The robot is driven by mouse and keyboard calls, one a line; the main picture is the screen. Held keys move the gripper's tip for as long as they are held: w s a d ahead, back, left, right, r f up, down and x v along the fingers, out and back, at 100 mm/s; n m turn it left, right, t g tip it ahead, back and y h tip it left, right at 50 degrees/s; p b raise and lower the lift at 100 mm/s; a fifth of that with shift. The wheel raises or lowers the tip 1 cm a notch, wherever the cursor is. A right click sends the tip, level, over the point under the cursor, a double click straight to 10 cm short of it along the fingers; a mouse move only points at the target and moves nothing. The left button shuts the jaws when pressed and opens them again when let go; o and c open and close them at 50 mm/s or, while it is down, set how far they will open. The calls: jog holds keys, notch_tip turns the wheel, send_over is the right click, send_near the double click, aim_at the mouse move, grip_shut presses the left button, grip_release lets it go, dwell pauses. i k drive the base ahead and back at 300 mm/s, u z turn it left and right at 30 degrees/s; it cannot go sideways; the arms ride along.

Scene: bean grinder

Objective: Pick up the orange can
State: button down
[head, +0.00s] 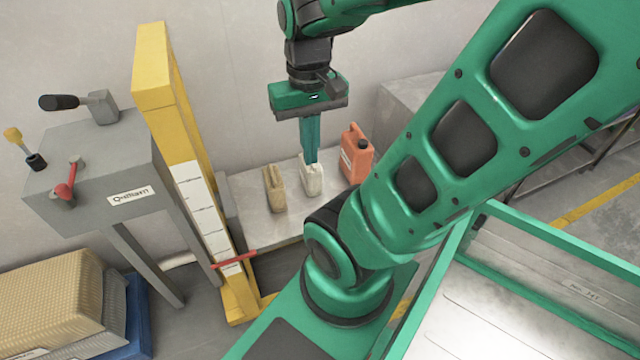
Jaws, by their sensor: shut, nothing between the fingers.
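The orange can (355,154) is a jerrycan-shaped container with a pale label. It stands upright at the right end of a low grey bench (254,211), and my arm partly hides its lower right side. My gripper (312,161) points down with its green fingers together and nothing held. Its tips are at the top of a white can (313,180), left of the orange can; I cannot tell whether they touch it or are in front of or behind it.
A tan can (274,188) stands left of the white can. A yellow post (178,130) and a grey lever box (95,170) rise to the left. A grey block (412,98) stands behind the orange can. A wall runs behind the bench.

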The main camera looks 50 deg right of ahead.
aim_at(356, 151)
jog(key=z, duration=1.75)
jog(key=k, duration=0.8)
jog(key=u, duration=0.95)
jog(key=i, duration=1)
jog(key=u, duration=0.05)
